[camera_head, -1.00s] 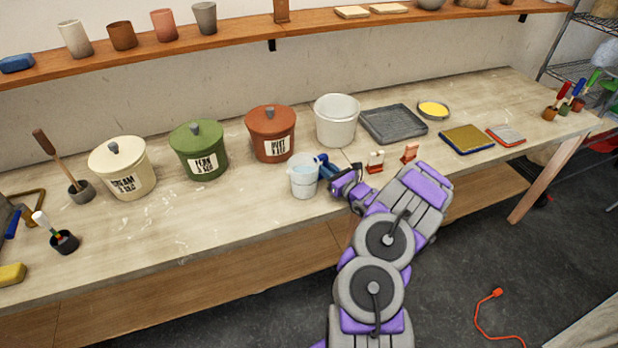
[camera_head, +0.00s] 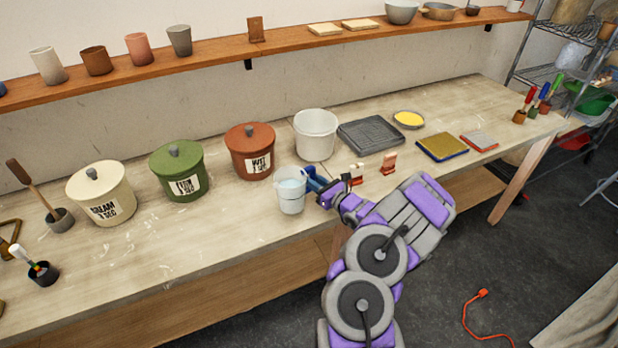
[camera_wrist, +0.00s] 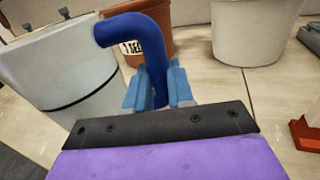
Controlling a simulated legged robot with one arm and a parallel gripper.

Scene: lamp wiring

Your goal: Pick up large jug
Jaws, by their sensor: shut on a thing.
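The large jug (camera_head: 291,190) is a pale, translucent vessel with light blue inside and a blue handle. It appears upright at the front of the workbench; I cannot tell whether its base touches the top. In the wrist view the jug (camera_wrist: 70,75) fills the left side, with a dark band around it. Its thick blue handle (camera_wrist: 150,45) curves down between my fingers. My gripper (camera_wrist: 158,88) is shut on the handle, with a light blue finger on each side. In the head view my gripper (camera_head: 322,186) reaches the jug's right side.
Cream (camera_head: 100,195), green (camera_head: 177,172) and rust-red (camera_head: 249,152) lidded pots stand left of and behind the jug. A white bucket (camera_head: 316,135) stands behind it. A small reddish stand (camera_head: 389,164) is right of my gripper.

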